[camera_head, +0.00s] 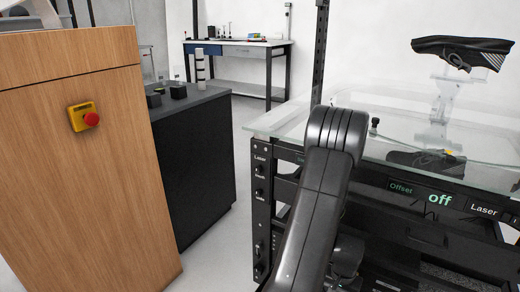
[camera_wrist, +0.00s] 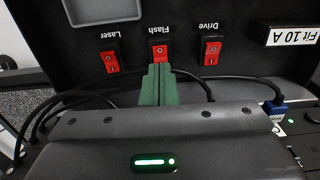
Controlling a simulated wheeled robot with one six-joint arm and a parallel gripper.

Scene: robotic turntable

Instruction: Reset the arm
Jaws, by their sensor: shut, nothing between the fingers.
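My gripper (camera_wrist: 158,70) shows in the wrist view as two green fingers, shut together and empty. Its tips are right at the lower edge of the red Flash switch (camera_wrist: 159,53); I cannot tell whether they touch it. A red Laser switch (camera_wrist: 109,61) is to the left and a red Drive switch (camera_wrist: 211,50) to the right. The labels appear upside down. In the head view my arm (camera_head: 325,190) stands bent in front of the turntable rack, and my gripper is hidden.
Black cables (camera_wrist: 75,101) run behind the fingers. A glass-topped turntable (camera_head: 400,140) with a dark shoe (camera_head: 462,50) above it stands at the right. A wooden cabinet (camera_head: 80,190) with an emergency stop (camera_head: 84,117) is at the left. Open floor (camera_head: 235,150) lies between.

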